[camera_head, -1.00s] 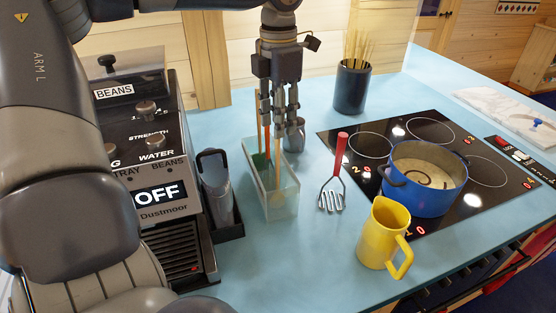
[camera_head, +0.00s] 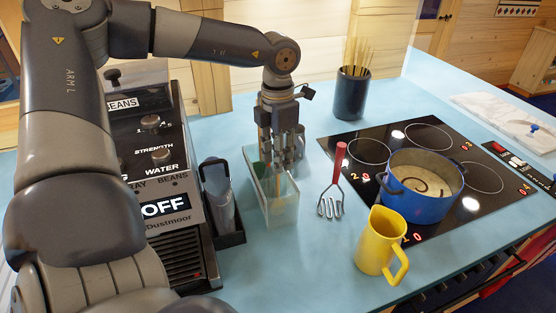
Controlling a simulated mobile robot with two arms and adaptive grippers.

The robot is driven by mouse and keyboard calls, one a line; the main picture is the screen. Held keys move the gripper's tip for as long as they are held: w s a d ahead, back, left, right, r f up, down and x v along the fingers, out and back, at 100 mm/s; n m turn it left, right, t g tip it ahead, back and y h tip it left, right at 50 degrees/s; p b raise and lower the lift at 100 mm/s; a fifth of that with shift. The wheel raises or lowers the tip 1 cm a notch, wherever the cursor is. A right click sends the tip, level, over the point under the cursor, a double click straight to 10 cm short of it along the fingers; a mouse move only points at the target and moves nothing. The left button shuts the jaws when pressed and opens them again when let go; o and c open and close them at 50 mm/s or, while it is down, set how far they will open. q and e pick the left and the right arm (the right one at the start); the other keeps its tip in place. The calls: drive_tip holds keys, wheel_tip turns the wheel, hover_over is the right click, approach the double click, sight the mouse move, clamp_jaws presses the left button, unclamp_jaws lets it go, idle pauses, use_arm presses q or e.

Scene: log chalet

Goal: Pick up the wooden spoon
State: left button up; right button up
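The wooden spoon (camera_head: 277,187) stands in a clear glass holder (camera_head: 283,210). Its pale lower end shows through the glass, and its upper handle is largely hidden by my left gripper. My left gripper (camera_head: 279,163) points straight down, its fingers at the holder's rim around the upper handle. The fingers look spread apart. I cannot tell whether they touch the handle. A green-headed utensil (camera_head: 259,170) stands beside the spoon in the same holder. My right gripper is not in view.
A coffee machine (camera_head: 170,235) and a grey jug (camera_head: 219,195) stand left of the holder. A red-handled masher (camera_head: 337,170), yellow pitcher (camera_head: 378,248) and blue pot (camera_head: 420,203) on the hob are to the right. A small metal cup (camera_head: 299,142) is behind the gripper.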

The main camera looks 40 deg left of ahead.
use_arm(q)
clamp_jaws()
